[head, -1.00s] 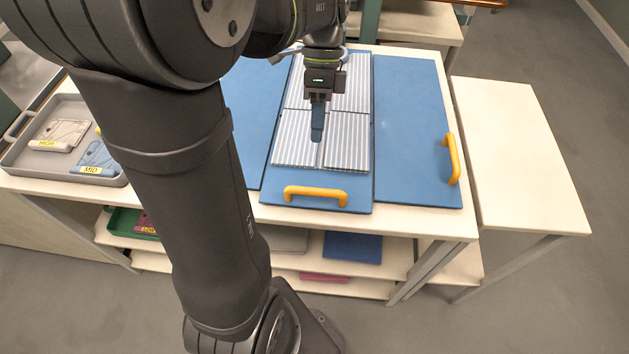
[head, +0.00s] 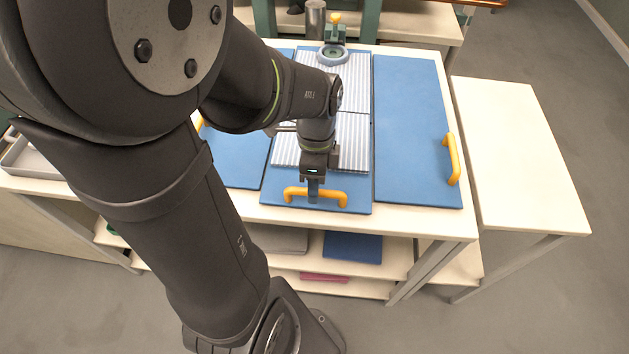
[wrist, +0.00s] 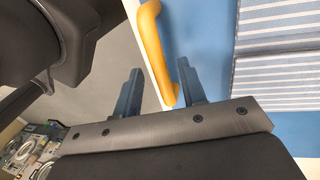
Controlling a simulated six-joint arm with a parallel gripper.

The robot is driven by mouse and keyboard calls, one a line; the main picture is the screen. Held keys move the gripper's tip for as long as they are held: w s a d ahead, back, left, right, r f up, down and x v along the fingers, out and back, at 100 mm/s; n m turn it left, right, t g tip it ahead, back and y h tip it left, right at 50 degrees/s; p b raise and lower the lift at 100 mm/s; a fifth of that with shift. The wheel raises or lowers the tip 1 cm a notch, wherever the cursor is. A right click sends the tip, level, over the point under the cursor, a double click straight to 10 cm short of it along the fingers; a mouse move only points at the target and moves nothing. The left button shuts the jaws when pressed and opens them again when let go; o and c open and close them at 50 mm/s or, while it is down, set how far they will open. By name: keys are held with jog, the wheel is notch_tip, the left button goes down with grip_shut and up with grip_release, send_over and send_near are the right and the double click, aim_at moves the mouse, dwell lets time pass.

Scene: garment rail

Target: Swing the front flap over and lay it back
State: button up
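The front flap (head: 359,188) is a blue panel at the near middle of a folding board, lying flat, with a yellow handle (head: 331,194) along its front. A blue-and-white striped garment (head: 352,135) lies folded on the middle panels behind the handle; my arm hides part of it. My gripper (head: 313,196) points down at the middle of the handle. In the wrist view my gripper (wrist: 160,82) has its fingers apart, with the handle (wrist: 152,45) showing between them. I cannot tell whether either finger touches it.
A right blue panel (head: 412,120) with its own yellow handle (head: 452,158) lies flat. A left blue panel (head: 243,172) is partly behind my arm. A grey tray (head: 35,165) stands at the left table edge. A bare side table (head: 520,150) stands right.

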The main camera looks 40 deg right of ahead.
dwell(0.7)
jog(key=shift+w+d+r+g+y, duration=0.1)
jog(key=shift+r+g+y, duration=0.05)
jog(key=shift+r, duration=0.25)
jog(key=shift+w+d+r+g+y, duration=0.1)
jog(key=shift+r+g+y, duration=0.05)
jog(key=shift+r, duration=0.25)
jog(key=w+d+r, duration=0.3)
jog(key=r, duration=0.3)
jog(key=w+d+r+g+y, duration=0.1)
jog(key=w+d+r, duration=0.2)
jog(key=r, duration=0.3)
jog(key=shift+w+d+r+g+y, duration=0.15)
jog(key=shift+w+r+g+y, duration=0.05)
jog(key=shift+r+g+y, duration=0.1)
jog(key=shift+f, duration=0.1)
